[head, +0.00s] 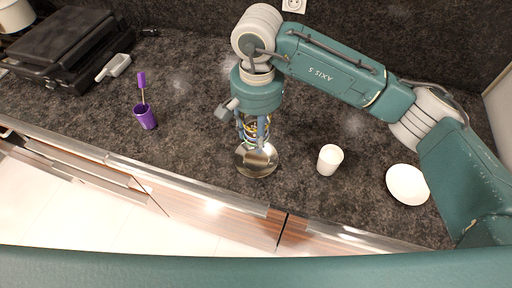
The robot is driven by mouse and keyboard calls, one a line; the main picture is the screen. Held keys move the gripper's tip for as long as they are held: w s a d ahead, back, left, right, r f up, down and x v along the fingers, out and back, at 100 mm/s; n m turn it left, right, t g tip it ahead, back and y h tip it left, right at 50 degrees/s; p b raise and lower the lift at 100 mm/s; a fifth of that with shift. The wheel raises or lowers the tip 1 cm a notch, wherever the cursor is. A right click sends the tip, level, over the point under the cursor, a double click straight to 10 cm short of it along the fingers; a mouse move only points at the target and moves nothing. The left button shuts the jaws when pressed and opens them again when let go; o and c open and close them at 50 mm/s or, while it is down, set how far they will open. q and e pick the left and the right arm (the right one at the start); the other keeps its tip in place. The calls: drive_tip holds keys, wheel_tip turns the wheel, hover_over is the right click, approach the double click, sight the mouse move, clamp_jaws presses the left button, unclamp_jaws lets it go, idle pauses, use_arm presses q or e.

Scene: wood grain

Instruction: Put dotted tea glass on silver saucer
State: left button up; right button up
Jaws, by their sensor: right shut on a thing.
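In the head view my right gripper (254,137) points down over the counter. It is shut on the dotted tea glass (260,128), of which small parts with coloured marks show between the fingers. The silver saucer (257,165) is a shiny round dish on the dark counter, right below the fingertips near the counter's front edge. The glass's lower end is partly hidden by the fingers, so I cannot tell whether it touches the saucer. My left gripper is not in view.
A purple holder (145,117) with a purple-handled brush stands left. A black grill (62,50) is at the far left, beside a pale object (114,66).

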hover_over(256, 161)
wheel_tip(256, 161, down, 4)
drive_tip(key=shift+w+f+p, duration=0.1)
drive_tip(key=shift+w+p, duration=0.05)
drive_tip(key=shift+p, duration=0.3)
wheel_tip(256, 161, down, 4)
drive_tip(key=shift+f+p, duration=0.25)
drive_tip(key=shift+p, duration=0.5)
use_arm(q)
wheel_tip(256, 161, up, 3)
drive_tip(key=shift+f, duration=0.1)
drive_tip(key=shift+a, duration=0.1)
use_arm(e)
drive_tip(key=shift+s+d+f+b, duration=0.1)
drive_tip(key=shift+s+f+b, duration=0.3)
drive_tip(key=shift+f+b, duration=0.6)
drive_tip(key=o, duration=1)
drive_tip(key=shift+r, duration=0.2)
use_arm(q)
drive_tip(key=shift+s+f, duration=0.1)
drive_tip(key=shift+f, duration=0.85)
use_arm(e)
drive_tip(key=shift+o, duration=0.4)
drive_tip(key=shift+w+f, duration=0.1)
drive_tip(key=shift+w, duration=0.05)
